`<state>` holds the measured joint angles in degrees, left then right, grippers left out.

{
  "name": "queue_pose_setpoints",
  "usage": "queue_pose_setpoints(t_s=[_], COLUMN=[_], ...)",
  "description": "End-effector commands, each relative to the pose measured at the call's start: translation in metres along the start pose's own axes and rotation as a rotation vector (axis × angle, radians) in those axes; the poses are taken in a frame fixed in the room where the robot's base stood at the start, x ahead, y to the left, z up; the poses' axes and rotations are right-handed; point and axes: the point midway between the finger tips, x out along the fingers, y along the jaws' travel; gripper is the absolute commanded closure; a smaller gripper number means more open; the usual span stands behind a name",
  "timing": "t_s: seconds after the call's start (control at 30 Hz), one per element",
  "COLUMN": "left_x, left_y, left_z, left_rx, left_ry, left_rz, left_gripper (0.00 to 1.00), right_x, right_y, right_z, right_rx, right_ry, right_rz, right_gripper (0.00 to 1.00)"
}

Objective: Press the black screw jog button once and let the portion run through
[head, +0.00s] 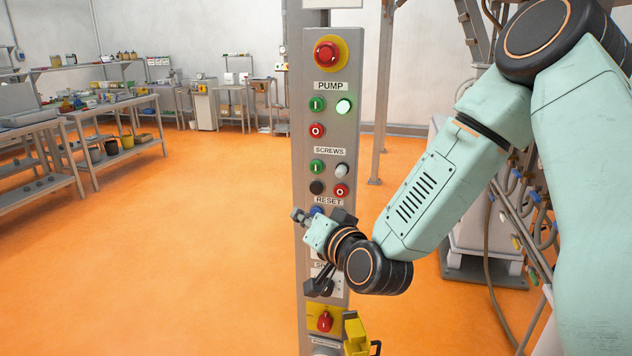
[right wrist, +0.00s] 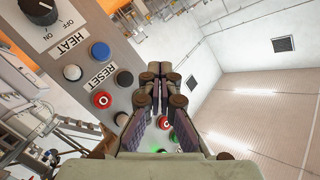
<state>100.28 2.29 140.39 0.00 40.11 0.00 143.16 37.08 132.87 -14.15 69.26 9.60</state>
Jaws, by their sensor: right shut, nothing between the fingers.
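The black screw jog button (head: 317,187) sits in the SCREWS group on the grey panel, left of a red O button (head: 341,191). It also shows in the right wrist view (right wrist: 124,78), left of the fingers. My right gripper (head: 300,215) is in front of the panel just below the RESET label, lower than the black button. In the right wrist view its fingers (right wrist: 155,78) are shut together and empty. They cover part of the panel, and no contact with the black button shows. The screws lamp (head: 341,171) looks unlit. My left gripper is out of view.
The pump lamp (head: 343,106) glows green beside the PUMP buttons. A blue reset button (head: 317,210) is partly hidden by my gripper. A red emergency button (head: 327,53) tops the panel. Orange floor is open to the left, with workbenches (head: 110,105) behind.

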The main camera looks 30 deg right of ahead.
Motion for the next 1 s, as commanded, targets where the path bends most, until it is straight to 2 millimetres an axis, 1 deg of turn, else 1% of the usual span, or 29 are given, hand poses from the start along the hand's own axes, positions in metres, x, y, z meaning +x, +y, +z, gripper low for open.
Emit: queue_pose_setpoints(t_s=[0.3,0.43,0.73,1.0], left_x=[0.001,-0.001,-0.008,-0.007], left_y=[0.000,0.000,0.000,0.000], left_z=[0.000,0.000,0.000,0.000], left_rx=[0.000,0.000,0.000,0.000], left_ry=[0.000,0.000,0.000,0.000], left_rz=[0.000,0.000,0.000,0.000], left_gripper=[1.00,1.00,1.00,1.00], right_x=[0.001,0.004,0.029,0.051], right_y=[0.001,0.003,0.021,0.037], right_z=[0.000,-0.004,-0.022,-0.037], right_rx=[0.001,0.003,0.002,0.000], right_ry=[0.002,0.003,0.004,0.003], right_rz=[0.000,0.001,0.002,0.000], right_gripper=[1.00,1.00,1.00,1.00])
